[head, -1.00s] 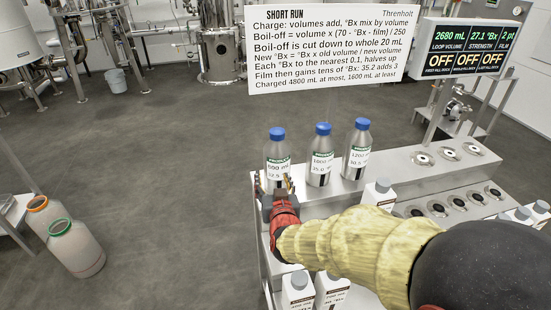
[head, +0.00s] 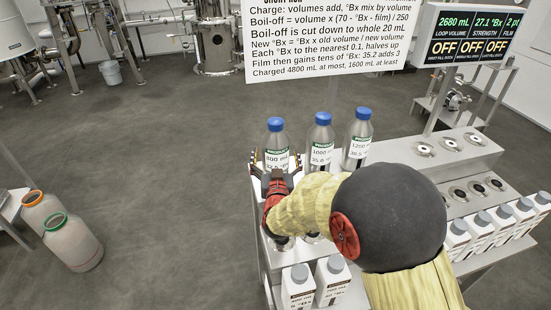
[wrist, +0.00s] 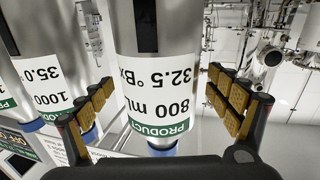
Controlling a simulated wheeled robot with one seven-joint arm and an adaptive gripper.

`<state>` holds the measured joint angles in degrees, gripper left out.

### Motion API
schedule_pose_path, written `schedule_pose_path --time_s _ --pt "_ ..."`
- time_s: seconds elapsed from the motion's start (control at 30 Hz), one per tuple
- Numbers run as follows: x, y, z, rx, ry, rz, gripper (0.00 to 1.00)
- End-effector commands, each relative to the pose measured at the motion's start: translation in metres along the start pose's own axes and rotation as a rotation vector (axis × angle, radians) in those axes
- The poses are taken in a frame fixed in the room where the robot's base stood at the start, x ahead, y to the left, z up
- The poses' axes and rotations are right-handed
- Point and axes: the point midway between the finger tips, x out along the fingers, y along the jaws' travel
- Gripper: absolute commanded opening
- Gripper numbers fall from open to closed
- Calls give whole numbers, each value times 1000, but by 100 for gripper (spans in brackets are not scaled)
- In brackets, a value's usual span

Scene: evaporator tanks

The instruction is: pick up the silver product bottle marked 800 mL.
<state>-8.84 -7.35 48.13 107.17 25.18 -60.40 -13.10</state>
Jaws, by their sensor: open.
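The silver product bottle marked 800 mL (head: 275,142) has a blue cap and stands upright, leftmost of three silver bottles on the steel bench. In the wrist view its label (wrist: 165,95) reads 800 mL and 32.5 °Bx, upside down. My gripper (head: 276,178) is open at this bottle. In the wrist view the padded fingers (wrist: 165,105) stand apart, one to each side of the bottle, with a visible gap at the right finger. The lower part of the bottle is hidden behind my gripper in the head view.
The 1000 mL silver bottle (head: 320,145) stands close to the right, and the left finger lies in front of it in the wrist view. The 1200 mL bottle (head: 358,138) is beyond it. White bottles (head: 333,280) stand at the front. A sign (head: 325,40) hangs behind.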

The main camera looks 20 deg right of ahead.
Motion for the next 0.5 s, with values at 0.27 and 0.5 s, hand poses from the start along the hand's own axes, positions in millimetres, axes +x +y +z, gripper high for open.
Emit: schedule_pose_path --time_s 0.27,0.5 --pt "8 0 -2 1 2 0 90" --pt "8 0 -1 1 1 0 80"
